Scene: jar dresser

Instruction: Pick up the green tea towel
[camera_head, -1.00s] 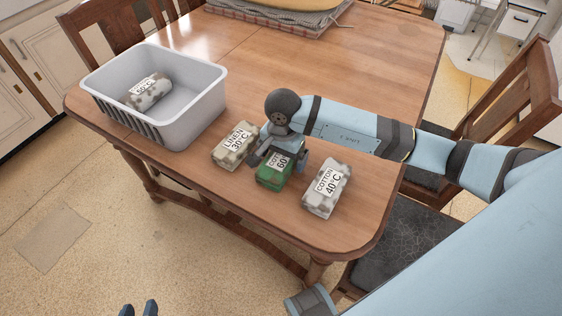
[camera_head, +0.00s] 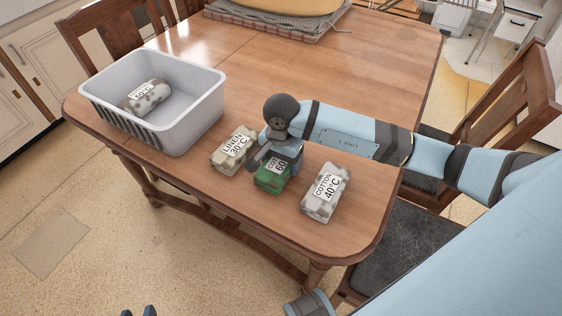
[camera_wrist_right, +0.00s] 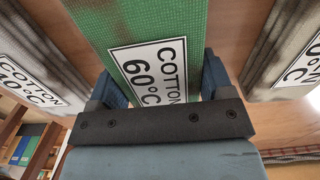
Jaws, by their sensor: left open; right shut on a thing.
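The green tea towel (camera_head: 271,179), folded into a bundle with a white "COTTON 60" label, lies on the wooden table between two patterned bundles. My right gripper (camera_head: 272,162) reaches it from above and is shut on it. In the right wrist view the green towel (camera_wrist_right: 150,28) runs between the two fingers of my right gripper (camera_wrist_right: 160,85). Part of the towel is hidden by the gripper in the head view. My left gripper (camera_head: 139,312) shows only its fingertips at the bottom edge, open and empty, away from the table.
A "LINEN 30°C" bundle (camera_head: 234,150) lies close on the left and a "COTTON 40°C" bundle (camera_head: 325,192) on the right. A grey basket (camera_head: 190,120) holding one patterned bundle (camera_head: 146,97) stands further left.

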